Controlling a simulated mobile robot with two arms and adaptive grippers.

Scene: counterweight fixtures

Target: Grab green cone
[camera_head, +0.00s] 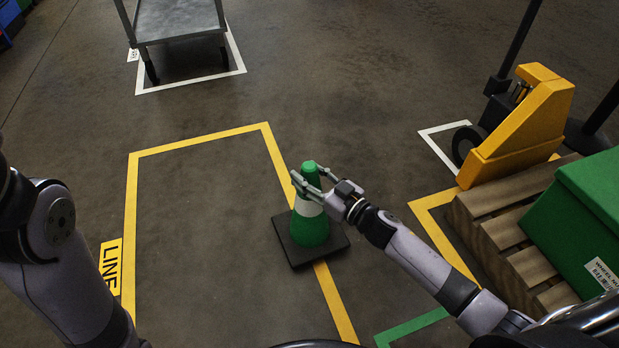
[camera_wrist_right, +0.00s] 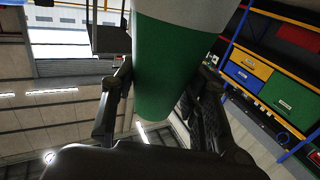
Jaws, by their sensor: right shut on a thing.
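The green cone (camera_head: 310,228) has a white band and a dark square base. It stands upright, its base over the right yellow line of the floor marking. My right gripper (camera_head: 312,181) is shut on the cone's upper part, with a finger on each side just below the green tip. In the right wrist view the green cone (camera_wrist_right: 165,70) fills the space between the two fingers of my right gripper (camera_wrist_right: 160,100). My left arm shows at the left edge of the head view, but its gripper is out of the picture.
A wooden pallet (camera_head: 510,226) with a green box (camera_head: 590,190) stands at the right. Behind it is a yellow pallet jack (camera_head: 525,125). A grey cart (camera_head: 180,22) stands at the back left. The floor inside the yellow outline is clear.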

